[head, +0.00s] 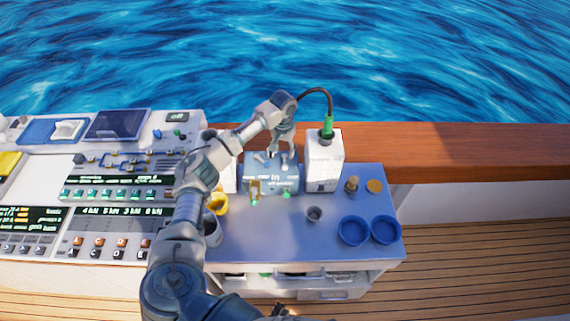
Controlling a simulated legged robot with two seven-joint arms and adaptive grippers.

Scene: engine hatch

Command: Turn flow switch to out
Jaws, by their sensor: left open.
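I see nothing between the fingers. The switch lever is too small to make out, and I cannot tell whether a finger touches it. My right gripper does not show clearly.
The right white block (324,165) carries a green connector (328,125) with a black hose. Two blue bowls (354,231), a small grey cup (314,214) and an orange disc (374,186) sit on the bench (280,245). A control console (110,190) stands left. A wooden rail (440,150) runs behind.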

